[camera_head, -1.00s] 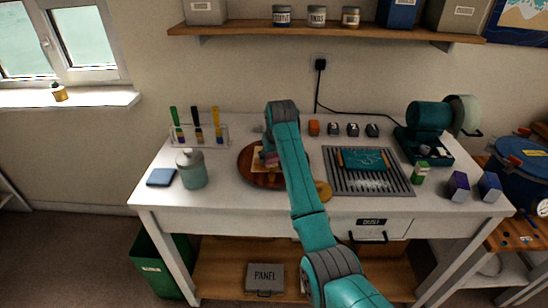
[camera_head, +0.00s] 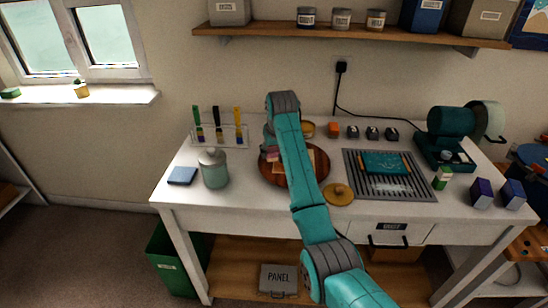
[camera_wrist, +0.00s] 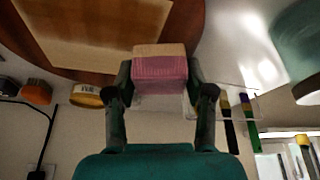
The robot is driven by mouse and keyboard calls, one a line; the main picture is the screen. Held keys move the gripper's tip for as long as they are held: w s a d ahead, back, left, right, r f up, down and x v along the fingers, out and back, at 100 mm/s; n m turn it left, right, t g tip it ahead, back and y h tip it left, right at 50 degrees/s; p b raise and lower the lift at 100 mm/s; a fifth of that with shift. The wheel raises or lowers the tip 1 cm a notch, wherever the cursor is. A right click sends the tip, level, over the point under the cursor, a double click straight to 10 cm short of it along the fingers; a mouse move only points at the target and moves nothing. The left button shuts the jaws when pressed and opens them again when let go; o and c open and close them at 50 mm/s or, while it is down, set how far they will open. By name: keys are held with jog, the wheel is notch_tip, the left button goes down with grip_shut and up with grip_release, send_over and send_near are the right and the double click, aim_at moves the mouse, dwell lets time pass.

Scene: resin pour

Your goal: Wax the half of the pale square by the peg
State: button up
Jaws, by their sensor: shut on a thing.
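My gripper (camera_wrist: 160,98) is shut on a block with a pink lower part and a tan upper part (camera_wrist: 160,68). In the head view the block shows as a small pink patch (camera_head: 271,154) left of my arm. The pale square (camera_wrist: 95,28) lies on a round brown wooden board (camera_wrist: 190,30). In the head view my arm covers much of the square (camera_head: 308,158) and board (camera_head: 322,170). The block overlaps the board's edge in the wrist view; I cannot tell whether it touches. I cannot make out the peg or any wax on the square.
A wax tin (camera_wrist: 86,96) stands behind the board, and a round tan lid (camera_head: 338,194) lies at its front right. A lidded grey-green jar (camera_head: 213,169) and a brush rack (camera_head: 220,137) stand left. A slotted grey mat (camera_head: 420,187) lies right.

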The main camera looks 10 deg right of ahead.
jog(key=shift+r, duration=2.6)
